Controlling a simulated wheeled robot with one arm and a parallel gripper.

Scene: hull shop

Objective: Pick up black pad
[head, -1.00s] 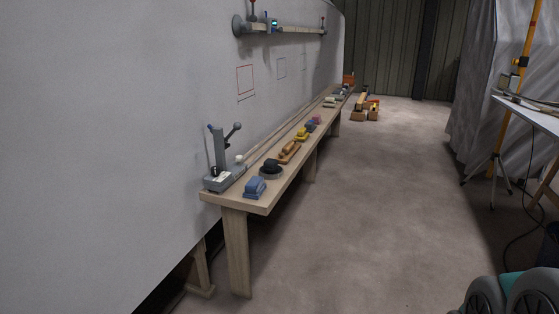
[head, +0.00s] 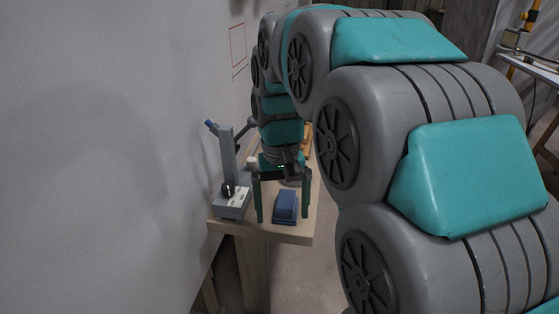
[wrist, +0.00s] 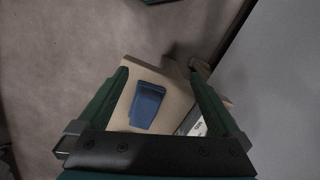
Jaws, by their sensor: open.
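My gripper (head: 282,219) is open and empty, its green fingers pointing down over the near end of the wooden bench (head: 262,230). A blue block-shaped pad (head: 286,206) shows between the fingers in the head view. In the wrist view the blue pad (wrist: 146,104) lies on the bench between the open fingers (wrist: 158,73), below them. The black pad is not clearly seen now; a dark round edge (head: 291,183) just behind the blue pad may be part of it, mostly covered by my gripper. It is not seen in the wrist view.
A grey stand with a lever (head: 232,203) stands on the bench left of my gripper, close to the left finger. The large grey hull wall (head: 120,140) runs along the left. The floor right of the bench is clear. A table (head: 530,62) stands at the far right.

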